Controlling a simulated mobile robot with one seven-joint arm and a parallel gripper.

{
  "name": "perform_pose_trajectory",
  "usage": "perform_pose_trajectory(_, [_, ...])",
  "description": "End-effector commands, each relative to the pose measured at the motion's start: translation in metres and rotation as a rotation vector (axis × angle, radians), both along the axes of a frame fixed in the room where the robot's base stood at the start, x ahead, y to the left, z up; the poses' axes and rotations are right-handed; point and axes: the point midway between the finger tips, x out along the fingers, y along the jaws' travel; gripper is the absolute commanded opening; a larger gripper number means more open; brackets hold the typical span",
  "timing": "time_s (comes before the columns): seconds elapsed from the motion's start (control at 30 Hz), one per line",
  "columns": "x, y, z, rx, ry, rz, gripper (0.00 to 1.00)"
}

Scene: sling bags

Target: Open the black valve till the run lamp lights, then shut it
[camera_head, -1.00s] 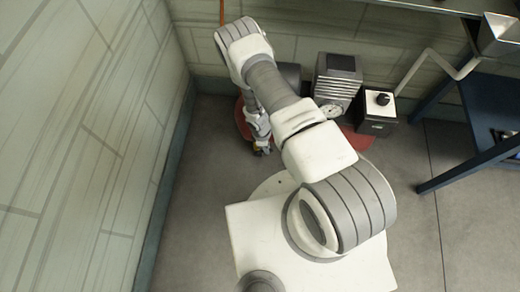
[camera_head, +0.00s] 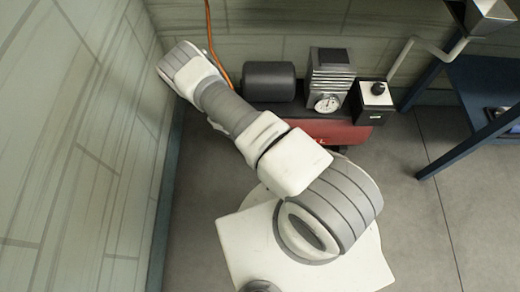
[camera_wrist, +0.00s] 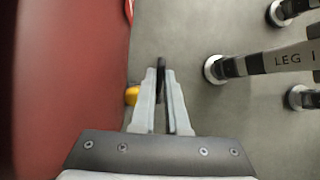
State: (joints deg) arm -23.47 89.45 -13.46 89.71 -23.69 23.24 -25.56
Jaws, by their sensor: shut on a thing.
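In the wrist view my gripper (camera_wrist: 161,78) has its two grey fingers close together on a narrow black piece, which looks like the black valve (camera_wrist: 160,64). It sits beside the red tank (camera_wrist: 65,90). A yellow part (camera_wrist: 131,95) shows just left of the fingers. In the head view the red tank (camera_head: 325,131) lies low by the back wall, and my arm hides the gripper and valve. I cannot make out a lit run lamp in either view.
On the tank are a black cylinder (camera_head: 268,81), a grey finned block (camera_head: 331,70) and a round gauge (camera_head: 327,103). A box with a black knob (camera_head: 377,89) stands at its right. A dark blue frame (camera_head: 470,140) is farther right. A wall (camera_head: 75,150) rises at left.

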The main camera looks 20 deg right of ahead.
Motion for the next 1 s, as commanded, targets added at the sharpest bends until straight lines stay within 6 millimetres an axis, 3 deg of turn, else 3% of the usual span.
perform_pose_trajectory(0.5, [0.0001, -0.0011, 0.0006, -0.020, 0.007, 0.000, 0.00])
perform_pose_trajectory(0.53, [0.0001, -0.0011, 0.0005, -0.020, 0.007, 0.000, 0.14])
perform_pose_trajectory(0.7, [0.0001, -0.0007, 0.0004, -0.019, 0.007, 0.000, 0.42])
perform_pose_trajectory(1.0, [0.0005, 0.0007, 0.0018, -0.017, 0.006, 0.000, 0.42])
